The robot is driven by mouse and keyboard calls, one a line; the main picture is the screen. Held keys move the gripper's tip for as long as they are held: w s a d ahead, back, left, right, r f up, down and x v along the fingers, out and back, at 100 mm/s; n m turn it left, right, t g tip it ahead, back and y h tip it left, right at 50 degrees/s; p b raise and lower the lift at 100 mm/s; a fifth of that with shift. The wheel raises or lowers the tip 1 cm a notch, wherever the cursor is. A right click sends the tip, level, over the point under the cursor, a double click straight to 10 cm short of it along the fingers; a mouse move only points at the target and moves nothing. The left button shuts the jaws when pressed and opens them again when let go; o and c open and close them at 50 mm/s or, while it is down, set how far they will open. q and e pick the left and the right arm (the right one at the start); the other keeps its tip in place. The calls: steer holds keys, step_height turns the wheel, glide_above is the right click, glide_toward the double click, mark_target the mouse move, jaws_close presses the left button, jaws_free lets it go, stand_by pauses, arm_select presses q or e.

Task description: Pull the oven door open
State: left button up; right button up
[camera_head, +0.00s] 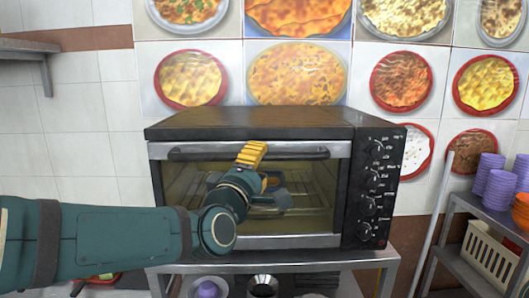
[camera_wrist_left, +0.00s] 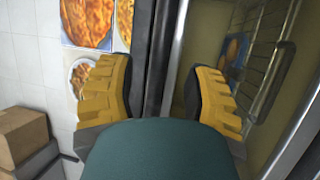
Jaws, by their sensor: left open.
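The oven (camera_head: 290,125) stands on a steel table, and its glass door (camera_head: 310,195) is shut. A dark bar handle (camera_head: 200,155) runs across the top of the door. My left gripper (camera_head: 252,153), with yellow fingers, is at the middle of this handle and open. In the left wrist view, the open fingers (camera_wrist_left: 163,88) stand on either side of a dark upright strip, which looks like the handle (camera_wrist_left: 152,70); I cannot tell whether they touch it. My left forearm hides the lower left of the door. My right gripper is not in view.
Knobs (camera_head: 368,205) line the oven's right side. A rack and a blue dish (camera_head: 280,190) show behind the glass. A steel shelf at right holds purple cups (camera_head: 495,185) and a cream basket (camera_head: 488,255). Cardboard boxes (camera_wrist_left: 20,135) show in the wrist view.

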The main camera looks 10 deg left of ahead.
mark_target(263, 159)
arm_select(q)
steer(key=shift+p+x, duration=0.35)
steer(key=shift+x, duration=1.65)
steer(key=shift+o, duration=0.3)
steer(key=shift+s, duration=0.1)
jaws_close()
